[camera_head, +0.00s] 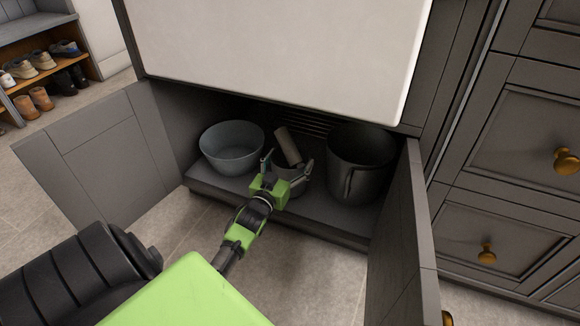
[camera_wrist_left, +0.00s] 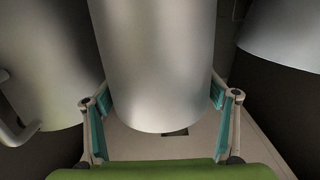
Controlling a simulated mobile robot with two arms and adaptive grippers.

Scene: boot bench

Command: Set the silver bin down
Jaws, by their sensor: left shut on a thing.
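The silver bin (camera_head: 291,175) is a smooth metallic cylinder inside the open low cabinet, partly hidden behind my left gripper (camera_head: 287,165). In the left wrist view the bin (camera_wrist_left: 155,65) fills the middle, between the two teal-padded fingers of my left gripper (camera_wrist_left: 161,98). The gripper is shut on it. The bin appears at or close to the cabinet floor (camera_head: 325,211); I cannot tell whether it touches. A pale tilted cylinder (camera_head: 287,147) shows at its top in the head view. My right gripper is not in view.
A grey bowl (camera_head: 232,157) stands to the left of the bin and a large grey pot (camera_head: 357,168) with a handle to the right. Open cabinet doors flank the space, left (camera_head: 105,150) and right (camera_head: 404,240). A white panel (camera_head: 280,50) overhangs the opening.

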